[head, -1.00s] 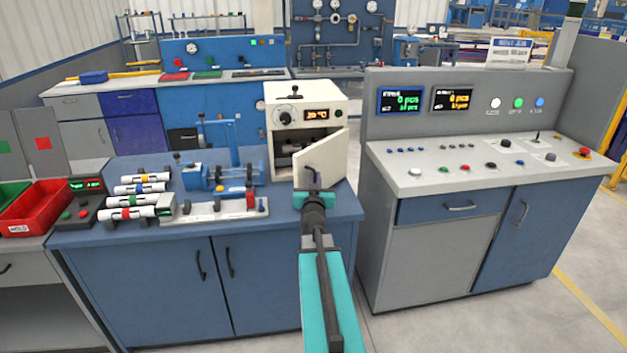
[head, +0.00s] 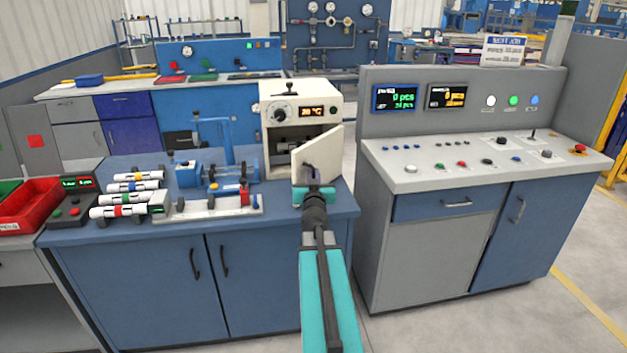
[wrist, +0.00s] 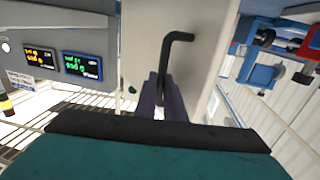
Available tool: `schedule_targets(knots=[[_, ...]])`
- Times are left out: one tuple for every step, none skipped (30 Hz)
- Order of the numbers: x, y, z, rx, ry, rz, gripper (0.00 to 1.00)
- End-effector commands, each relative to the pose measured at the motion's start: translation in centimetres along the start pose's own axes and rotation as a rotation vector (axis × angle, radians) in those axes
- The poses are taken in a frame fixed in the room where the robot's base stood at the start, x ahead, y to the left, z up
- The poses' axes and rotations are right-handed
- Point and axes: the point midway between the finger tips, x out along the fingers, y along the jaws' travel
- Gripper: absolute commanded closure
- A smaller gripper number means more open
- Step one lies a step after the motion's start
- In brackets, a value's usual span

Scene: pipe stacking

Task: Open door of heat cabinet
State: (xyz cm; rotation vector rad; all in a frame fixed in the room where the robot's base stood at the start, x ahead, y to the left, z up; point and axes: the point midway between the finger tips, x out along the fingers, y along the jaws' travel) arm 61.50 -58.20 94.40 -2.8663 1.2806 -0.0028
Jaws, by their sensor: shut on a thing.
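The white heat cabinet (head: 337,101) stands on the blue bench, with a dial and an orange display on its upper front. Its door (head: 328,150) is hinged at the right and stands partly open, swung out toward me. Part of the dark interior (head: 281,145) shows at the left of the door. The black bent door handle (wrist: 178,38) is large in the wrist view, against the pale door face. My gripper (head: 310,188) is at the door's lower front, its fingers (wrist: 162,98) shut on the handle's lower part, which they partly hide.
Left of the cabinet are a blue fixture (head: 228,165), a grey fixture (head: 190,208) and several white pipes with coloured bands (head: 135,186). A red bin (head: 30,205) is at far left. A control console (head: 480,165) stands close at right; a floor gap separates it from the bench.

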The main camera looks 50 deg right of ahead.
Motion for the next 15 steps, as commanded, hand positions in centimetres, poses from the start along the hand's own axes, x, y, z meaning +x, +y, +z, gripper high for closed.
schedule_targets(knots=[[0.33, 0.76, -0.28, 0.004, 0.016, 0.011, 1.00], [0.36, 0.81, -0.31, 0.005, 0.016, 0.010, 1.00], [0.38, 0.87, -0.34, 0.005, 0.017, 0.008, 1.00], [0.40, 0.90, -0.33, 0.006, 0.017, 0.007, 1.00], [0.42, 0.94, -0.31, 0.006, 0.017, 0.005, 1.00], [0.44, 0.99, -0.28, 0.006, 0.016, 0.003, 1.00], [0.46, 1.00, -0.24, 0.007, 0.016, 0.001, 1.00], [0.48, 1.02, -0.25, 0.007, 0.017, -0.001, 1.00], [0.49, 1.06, -0.29, 0.008, 0.018, -0.003, 1.00], [0.51, 1.09, -0.28, 0.009, 0.018, -0.005, 1.00], [0.52, 1.12, -0.26, 0.009, 0.018, -0.007, 1.00], [0.53, 1.17, -0.24, 0.010, 0.017, -0.010, 1.00], [0.54, 1.22, -0.26, 0.010, 0.018, -0.011, 1.00], [0.55, 1.25, -0.25, 0.010, 0.019, -0.013, 1.00], [0.56, 1.28, -0.25, 0.009, 0.019, -0.017, 1.00]])
